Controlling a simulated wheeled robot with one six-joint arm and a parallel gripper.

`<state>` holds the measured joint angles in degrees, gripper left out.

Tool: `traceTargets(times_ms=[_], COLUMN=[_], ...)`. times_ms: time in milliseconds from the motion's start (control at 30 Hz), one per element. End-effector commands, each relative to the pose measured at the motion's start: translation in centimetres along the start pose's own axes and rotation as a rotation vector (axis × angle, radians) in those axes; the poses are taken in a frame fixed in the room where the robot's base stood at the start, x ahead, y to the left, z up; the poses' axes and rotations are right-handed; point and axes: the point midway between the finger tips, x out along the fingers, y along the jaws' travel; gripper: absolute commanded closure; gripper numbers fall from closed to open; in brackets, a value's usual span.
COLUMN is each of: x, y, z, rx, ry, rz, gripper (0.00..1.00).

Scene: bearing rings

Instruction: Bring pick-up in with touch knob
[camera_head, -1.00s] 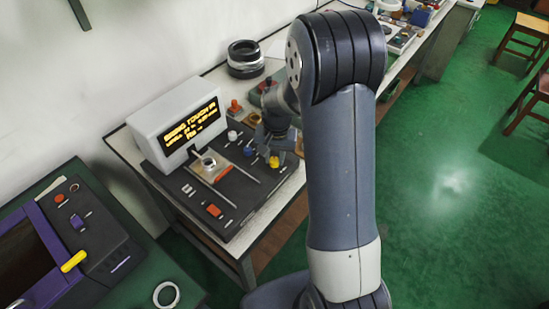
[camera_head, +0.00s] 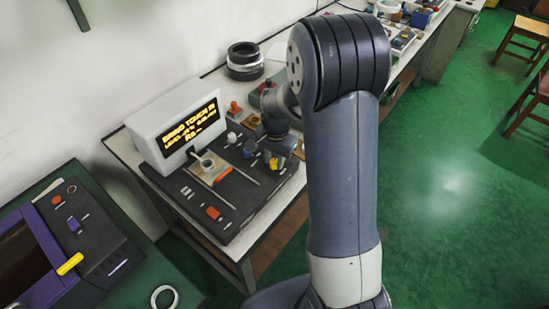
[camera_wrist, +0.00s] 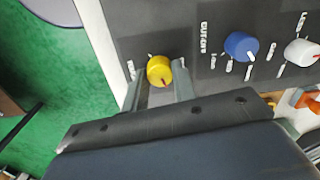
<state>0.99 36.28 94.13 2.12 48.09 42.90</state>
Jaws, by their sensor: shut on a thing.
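The yellow knob (camera_wrist: 160,71) with a red pointer mark stands on the dark panel in the wrist view. My gripper (camera_wrist: 158,76) is shut on it, one finger on each side. In the head view the yellow knob (camera_head: 273,163) shows just below my gripper (camera_head: 276,154), near the panel's right edge. A ring (camera_head: 207,164) sits on a small tan block beside the pick-up (camera_head: 193,154), in front of the display (camera_head: 190,128) with amber text. I cannot tell whether the pick-up touches the ring.
In the wrist view a blue knob (camera_wrist: 240,46) and a white knob (camera_wrist: 302,52) stand right of the yellow one. Dark rings (camera_head: 244,60) are stacked behind. A loose ring (camera_head: 164,297) lies on the green table.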

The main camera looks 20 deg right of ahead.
Motion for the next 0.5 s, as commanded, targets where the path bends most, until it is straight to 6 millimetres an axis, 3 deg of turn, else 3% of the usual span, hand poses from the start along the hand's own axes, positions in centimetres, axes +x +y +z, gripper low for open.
traceTargets(times_ms=[167, 200, 500], x=[-0.09, -0.09, -0.04], y=[-0.08, -0.08, -0.03], z=[-0.08, -0.08, -0.04], rx=[-0.001, -0.001, -0.001], ry=[0.003, 0.003, 0.001], rz=[-0.003, -0.003, -0.001], gripper=[0.96, 0.73, 0.52])
